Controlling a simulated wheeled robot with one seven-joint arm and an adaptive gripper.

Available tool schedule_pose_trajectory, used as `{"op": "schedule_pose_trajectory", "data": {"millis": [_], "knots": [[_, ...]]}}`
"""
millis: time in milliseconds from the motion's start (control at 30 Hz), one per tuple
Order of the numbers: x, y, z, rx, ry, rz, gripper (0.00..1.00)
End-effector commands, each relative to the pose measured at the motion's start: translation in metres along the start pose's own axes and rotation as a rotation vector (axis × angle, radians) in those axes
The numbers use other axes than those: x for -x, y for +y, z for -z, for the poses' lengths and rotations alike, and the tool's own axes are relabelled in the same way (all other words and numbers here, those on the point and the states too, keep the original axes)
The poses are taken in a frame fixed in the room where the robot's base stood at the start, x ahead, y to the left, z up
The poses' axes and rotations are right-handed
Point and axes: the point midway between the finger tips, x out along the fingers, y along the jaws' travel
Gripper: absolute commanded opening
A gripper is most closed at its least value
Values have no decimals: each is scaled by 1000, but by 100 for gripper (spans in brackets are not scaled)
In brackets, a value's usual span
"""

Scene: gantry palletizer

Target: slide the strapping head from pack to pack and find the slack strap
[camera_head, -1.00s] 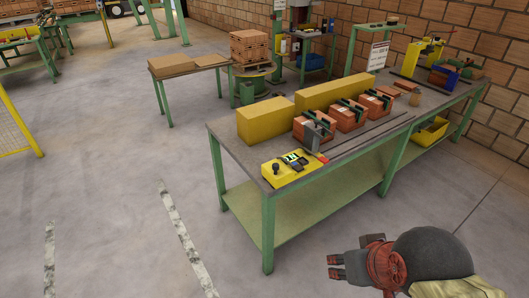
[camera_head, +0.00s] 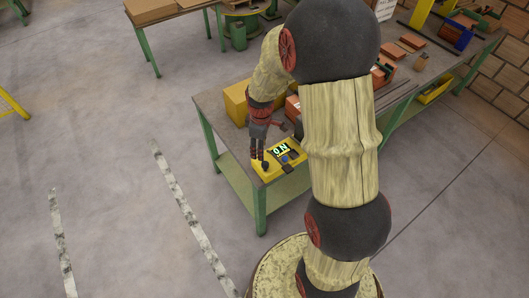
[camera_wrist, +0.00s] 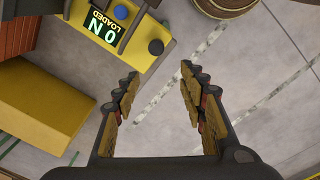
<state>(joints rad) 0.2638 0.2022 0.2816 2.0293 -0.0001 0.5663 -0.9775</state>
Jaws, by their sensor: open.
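My gripper (camera_head: 258,157) is over the near left end of the bench, close to a yellow control box (camera_head: 264,171). In the wrist view my gripper (camera_wrist: 160,82) is open and empty, with bare floor between its fingers. The box (camera_wrist: 153,62) carries a blue button, a dark knob (camera_wrist: 156,47) and a lit display (camera_wrist: 103,25) that appears to read "0 N" and "LOADED". One brick pack (camera_head: 292,107) shows partly beside my arm; another (camera_head: 383,72) shows to its right. My arm hides much of the row. I cannot make out the strapping head or any strap's tension.
A small table (camera_head: 165,13) stands behind. The floor left of the bench is clear.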

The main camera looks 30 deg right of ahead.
Motion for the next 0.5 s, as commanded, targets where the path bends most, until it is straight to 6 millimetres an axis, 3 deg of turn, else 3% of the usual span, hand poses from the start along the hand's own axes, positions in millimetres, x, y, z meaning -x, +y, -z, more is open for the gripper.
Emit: {"op": "schedule_pose_trajectory", "data": {"millis": [200,500], "knots": [[-30,12,-11,88,-29,47,42],[-63,11,-15,107,-34,58,42]]}}
